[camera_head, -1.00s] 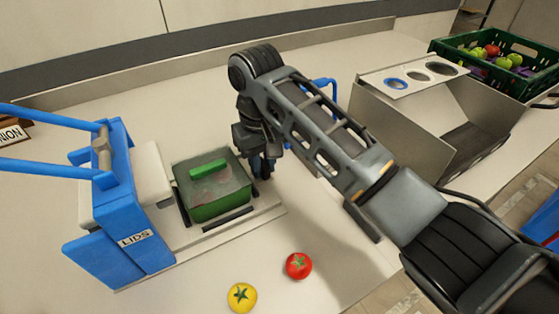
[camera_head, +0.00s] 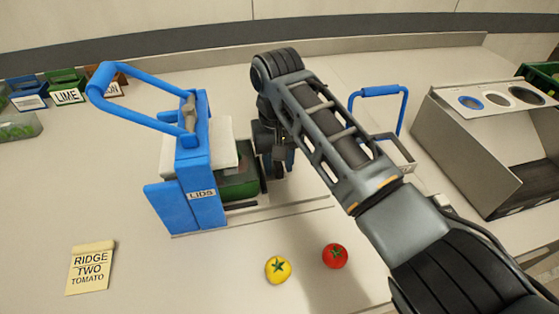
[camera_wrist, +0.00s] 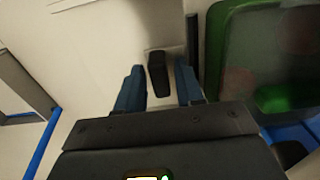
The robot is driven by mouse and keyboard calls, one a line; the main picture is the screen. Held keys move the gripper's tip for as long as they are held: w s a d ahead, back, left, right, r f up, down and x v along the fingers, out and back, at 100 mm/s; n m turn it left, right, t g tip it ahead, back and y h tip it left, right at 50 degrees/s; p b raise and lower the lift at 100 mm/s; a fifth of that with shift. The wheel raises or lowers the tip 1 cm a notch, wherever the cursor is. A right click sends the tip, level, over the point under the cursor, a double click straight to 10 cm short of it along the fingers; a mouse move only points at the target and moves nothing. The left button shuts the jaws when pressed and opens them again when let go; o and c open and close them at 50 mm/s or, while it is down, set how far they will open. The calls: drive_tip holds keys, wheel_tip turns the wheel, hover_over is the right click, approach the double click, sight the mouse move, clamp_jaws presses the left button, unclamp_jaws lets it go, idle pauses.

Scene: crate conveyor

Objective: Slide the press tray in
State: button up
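The blue press (camera_head: 190,185) marked LIDS has a raised blue lever and a white block. A green lidded container (camera_head: 240,183) sits on its press tray, partly hidden behind the press's blue front and under the white block. The container also shows at the right of the wrist view (camera_wrist: 255,65). My gripper (camera_head: 282,160) is just right of the container. In the wrist view my gripper (camera_wrist: 158,85) is open, with a dark tray handle (camera_wrist: 158,73) between its fingers and gaps at both sides. The tray's own plate is mostly hidden.
A yellow tomato (camera_head: 278,269) and a red tomato (camera_head: 335,256) lie in front of the press. A card (camera_head: 91,268) reads RIDGE TWO TOMATO. Labelled bins (camera_head: 65,88) stand back left. A blue handle (camera_head: 380,92) and a metal chute (camera_head: 470,160) are to the right.

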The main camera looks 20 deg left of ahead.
drive_tip(key=shift+o, duration=0.5)
drive_tip(key=shift+r+b, duration=0.4)
drive_tip(key=shift+r, duration=3.5)
drive_tip(key=shift+o, duration=0.3)
